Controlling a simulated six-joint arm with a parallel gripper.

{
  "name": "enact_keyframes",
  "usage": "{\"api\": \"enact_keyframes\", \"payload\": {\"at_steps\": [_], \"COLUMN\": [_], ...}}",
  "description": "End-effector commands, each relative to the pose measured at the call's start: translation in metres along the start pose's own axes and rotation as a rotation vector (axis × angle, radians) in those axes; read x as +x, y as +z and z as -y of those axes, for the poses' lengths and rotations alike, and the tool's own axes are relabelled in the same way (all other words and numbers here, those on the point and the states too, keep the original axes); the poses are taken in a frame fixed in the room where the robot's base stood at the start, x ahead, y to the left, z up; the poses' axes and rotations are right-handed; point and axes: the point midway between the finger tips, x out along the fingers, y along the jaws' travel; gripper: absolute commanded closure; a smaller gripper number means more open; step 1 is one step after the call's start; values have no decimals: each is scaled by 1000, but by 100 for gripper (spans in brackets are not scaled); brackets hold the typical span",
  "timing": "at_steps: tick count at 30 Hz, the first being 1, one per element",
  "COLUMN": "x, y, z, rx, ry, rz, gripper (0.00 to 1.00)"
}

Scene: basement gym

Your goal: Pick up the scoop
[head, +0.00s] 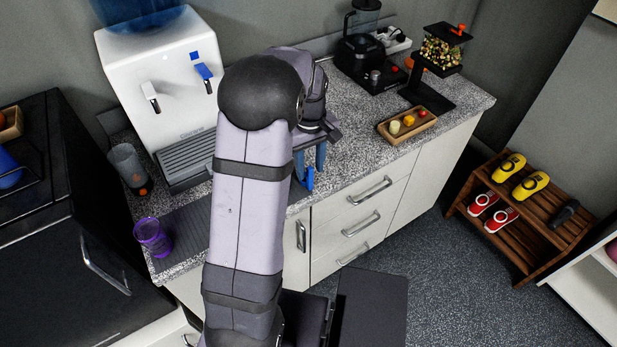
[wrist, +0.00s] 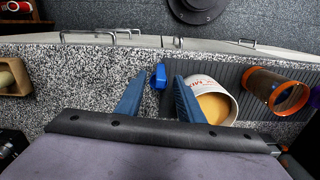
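A small bright blue piece, which looks like the scoop (wrist: 158,77), shows between the fingertips of my gripper (wrist: 160,84) in the wrist view. Its full shape is not clear. The two blue fingers stand apart, with a gap on each side of the blue piece, so my gripper is open. In the head view my gripper (head: 311,163) points down over the counter's front part, with the bright blue scoop (head: 308,181) just below the fingers. My arm hides the counter to the left of it.
A white tub (wrist: 212,101) with tan contents is close beside one finger. An orange-rimmed tumbler (wrist: 268,88) is on the ribbed dark mat (wrist: 236,73). A purple cup (head: 153,236), water dispenser (head: 165,85) and wooden tray (head: 407,130) are on the counter (head: 350,168).

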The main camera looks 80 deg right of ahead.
Motion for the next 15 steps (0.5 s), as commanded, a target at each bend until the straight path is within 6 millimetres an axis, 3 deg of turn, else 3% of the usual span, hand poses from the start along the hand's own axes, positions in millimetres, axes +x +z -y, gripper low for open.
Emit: {"api": "enact_keyframes", "payload": {"at_steps": [8,15], "x": [8,37], "y": [1,4], "z": [0,1], "rx": [0,0], "ry": [-1,-3], "rz": [1,3], "gripper": [66,66]}}
